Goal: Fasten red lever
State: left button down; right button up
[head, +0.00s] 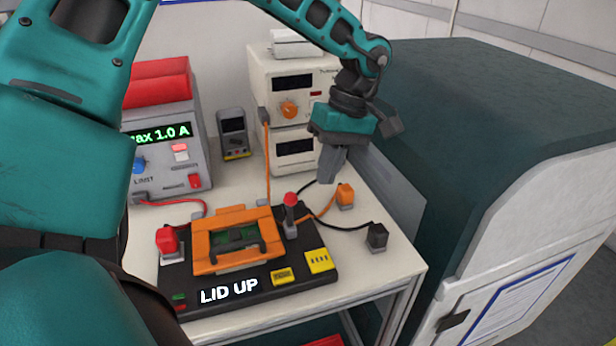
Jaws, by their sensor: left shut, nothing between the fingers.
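The red lever (291,200) has a red knob on a short grey stem and stands about upright at the right rear of a black test fixture (316,247). An orange frame (204,252) with a dark handle sits on the fixture. The fixture's front display reads "LID UP". My left gripper (328,176) points down with its fingers shut and empty, above and to the right of the red lever, apart from it. My right gripper is not in view.
An orange plug (345,195) and a black plug (377,237) with cables lie right of the fixture; a red plug (167,240) is at its left. A power supply (270,80), a meter (233,125) and a "max 1.0 A" unit (180,112) stand behind. A large cabinet (530,220) is at right.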

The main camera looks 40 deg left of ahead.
aim_at(291, 209)
pick_arm(q)
jog(key=s, duration=0.2)
jog(key=s+a+p, duration=0.1)
jog(key=shift+s+f, duration=0.4)
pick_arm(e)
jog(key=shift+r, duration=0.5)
pick_arm(q)
jog(key=shift+a, duration=0.15)
